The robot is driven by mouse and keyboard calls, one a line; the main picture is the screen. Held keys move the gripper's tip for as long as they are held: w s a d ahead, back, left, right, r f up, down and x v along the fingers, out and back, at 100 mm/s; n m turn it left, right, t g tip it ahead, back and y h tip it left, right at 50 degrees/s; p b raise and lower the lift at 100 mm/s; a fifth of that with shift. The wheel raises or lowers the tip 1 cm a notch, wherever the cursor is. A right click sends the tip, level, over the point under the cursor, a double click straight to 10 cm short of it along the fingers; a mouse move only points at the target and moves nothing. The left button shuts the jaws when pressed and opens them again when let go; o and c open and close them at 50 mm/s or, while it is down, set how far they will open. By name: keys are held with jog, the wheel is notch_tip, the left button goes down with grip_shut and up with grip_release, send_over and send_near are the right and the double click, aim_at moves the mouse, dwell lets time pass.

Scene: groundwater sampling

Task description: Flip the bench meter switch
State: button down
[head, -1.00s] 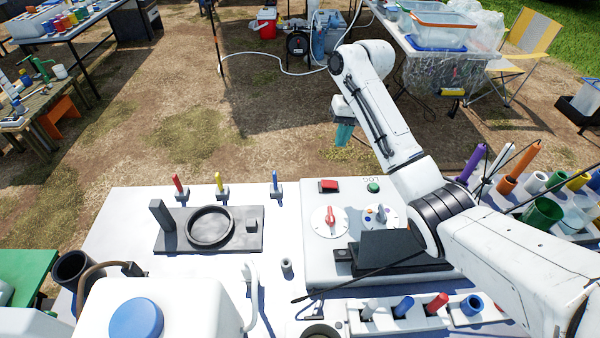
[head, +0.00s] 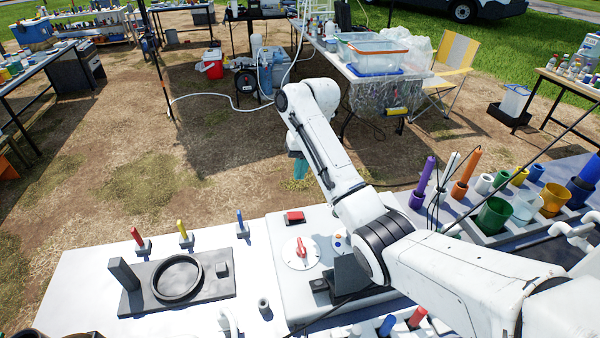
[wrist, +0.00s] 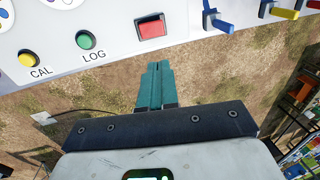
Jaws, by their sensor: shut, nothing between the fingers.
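The bench meter is the white panel box (head: 270,262) on the white table, partly hidden behind my arm. A red rocker switch (head: 294,217) sits at its far edge. The switch also shows in the wrist view (wrist: 151,28), near a green LOG button (wrist: 85,40) and a yellow CAL button (wrist: 28,59). A red-handled dial (head: 300,252) is nearer on the panel. My gripper (head: 299,170) has teal fingers and hangs past the table's far edge. In the wrist view its fingers (wrist: 157,68) are together and empty, pointing toward the panel, apart from the switch.
Blue (head: 242,222), yellow (head: 183,230) and red (head: 137,237) upright levers stand left of the meter. A dark plate with a ring (head: 205,296) lies in front of them. Coloured tubes and cups crowd the right side. Open dirt ground lies beyond the table.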

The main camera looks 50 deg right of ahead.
aim_at(291, 214)
jog(key=f, duration=0.4)
jog(key=a+f+b, duration=0.1)
jog(key=f, duration=0.3)
jog(key=w+a+f, duration=0.1)
jog(key=f, duration=0.4)
jog(key=shift+a, duration=0.15)
jog(key=shift+b, duration=0.35)
